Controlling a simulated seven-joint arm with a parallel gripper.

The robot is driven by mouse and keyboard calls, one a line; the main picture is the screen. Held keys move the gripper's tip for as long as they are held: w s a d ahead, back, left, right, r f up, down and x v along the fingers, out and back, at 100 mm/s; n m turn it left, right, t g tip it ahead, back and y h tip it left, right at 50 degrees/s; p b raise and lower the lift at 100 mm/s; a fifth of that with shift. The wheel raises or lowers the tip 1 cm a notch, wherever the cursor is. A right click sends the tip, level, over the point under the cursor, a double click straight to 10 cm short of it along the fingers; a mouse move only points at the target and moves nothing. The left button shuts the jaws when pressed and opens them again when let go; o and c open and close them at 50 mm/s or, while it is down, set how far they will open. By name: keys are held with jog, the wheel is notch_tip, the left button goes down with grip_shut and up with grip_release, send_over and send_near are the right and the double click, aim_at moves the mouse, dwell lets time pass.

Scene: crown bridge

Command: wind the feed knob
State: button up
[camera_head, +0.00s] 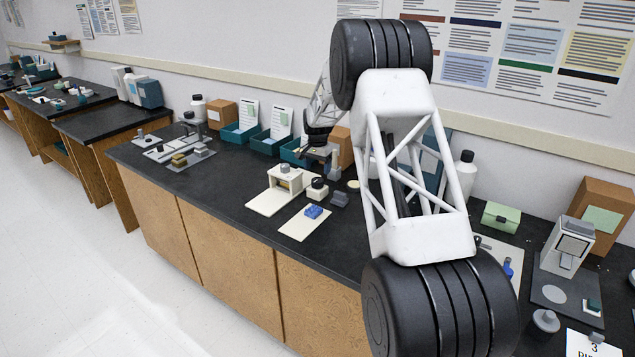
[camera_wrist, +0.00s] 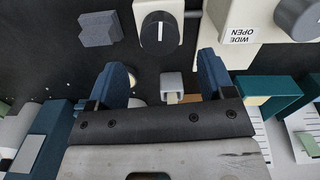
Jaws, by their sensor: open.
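A black round knob with a white pointer line (camera_wrist: 158,32) sits on a small cream block. It also shows in the head view (camera_head: 317,184), near the middle of the bench. A grey round knob (camera_wrist: 300,18) is on the cream frame beside it, at the right of the wrist view; it also shows in the head view (camera_head: 284,169). No label tells which is the feed knob. My gripper (camera_wrist: 161,68) is open, its two blue fingers apart with nothing held. The black knob lies just beyond the fingertips, between their lines, apart from them.
A cream frame labelled "WIDE OPEN" (camera_wrist: 240,30) stands close beside the black knob. A small dark grey block (camera_wrist: 99,29) lies on its other side. A white plate with a blue piece (camera_head: 313,212) is in front. Teal bins (camera_head: 272,143) line the back.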

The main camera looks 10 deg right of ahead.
aim_at(317, 180)
jog(key=shift+f, duration=3.3)
jog(key=shift+c, duration=0.3)
jog(key=c, duration=0.9)
jog(key=shift+o, duration=0.2)
